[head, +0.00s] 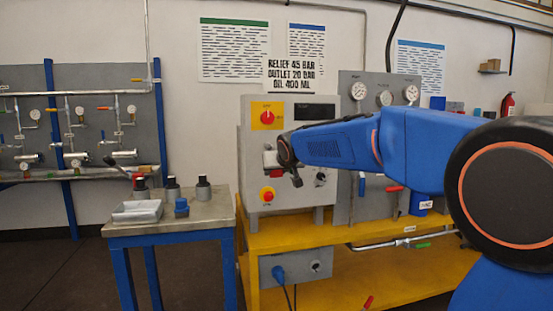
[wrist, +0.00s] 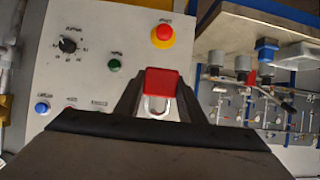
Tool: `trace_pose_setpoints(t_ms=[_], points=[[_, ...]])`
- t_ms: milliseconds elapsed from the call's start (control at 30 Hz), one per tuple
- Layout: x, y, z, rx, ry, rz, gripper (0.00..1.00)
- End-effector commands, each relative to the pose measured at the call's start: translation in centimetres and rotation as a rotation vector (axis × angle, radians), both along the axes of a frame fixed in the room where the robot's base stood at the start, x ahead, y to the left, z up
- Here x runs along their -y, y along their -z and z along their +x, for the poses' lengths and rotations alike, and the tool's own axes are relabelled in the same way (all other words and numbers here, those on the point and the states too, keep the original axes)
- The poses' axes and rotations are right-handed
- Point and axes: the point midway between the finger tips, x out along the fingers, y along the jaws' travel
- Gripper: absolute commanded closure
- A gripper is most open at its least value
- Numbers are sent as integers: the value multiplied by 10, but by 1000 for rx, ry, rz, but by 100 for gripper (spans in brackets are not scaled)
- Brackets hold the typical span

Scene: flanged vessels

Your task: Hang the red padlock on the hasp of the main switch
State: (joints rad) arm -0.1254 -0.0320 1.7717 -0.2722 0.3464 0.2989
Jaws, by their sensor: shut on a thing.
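The red padlock (wrist: 162,82) is between the two fingers of my gripper (wrist: 160,98) in the wrist view. My gripper is shut on its body, and the metal shackle shows below the red body in that picture. The main switch (head: 267,117) is a red knob on a yellow plate, high on the grey control cabinet (head: 249,150) in the head view. My gripper (head: 277,163) is just below the switch in the head picture, in front of the cabinet face. The main switch is not seen in the wrist view. I cannot make out the hasp.
A red emergency stop (head: 267,194) on yellow sits lower on the cabinet; it also shows in the wrist view (wrist: 163,36). A black knob (wrist: 68,45) is beside it. A gauge panel (head: 383,120) stands right. A metal-topped table (head: 190,219) with a tray (head: 138,212) stands left.

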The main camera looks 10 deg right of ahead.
Motion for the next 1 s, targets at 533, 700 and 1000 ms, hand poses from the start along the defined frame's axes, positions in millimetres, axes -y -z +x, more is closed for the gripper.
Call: trace_pose_setpoints(t_ms=[533, 700, 1000], points=[[-1, -51, -26, -8, 26, 7, 87], [-1, -50, -17, -9, 26, 7, 87], [-1, -48, -3, -8, 25, 8, 87]])
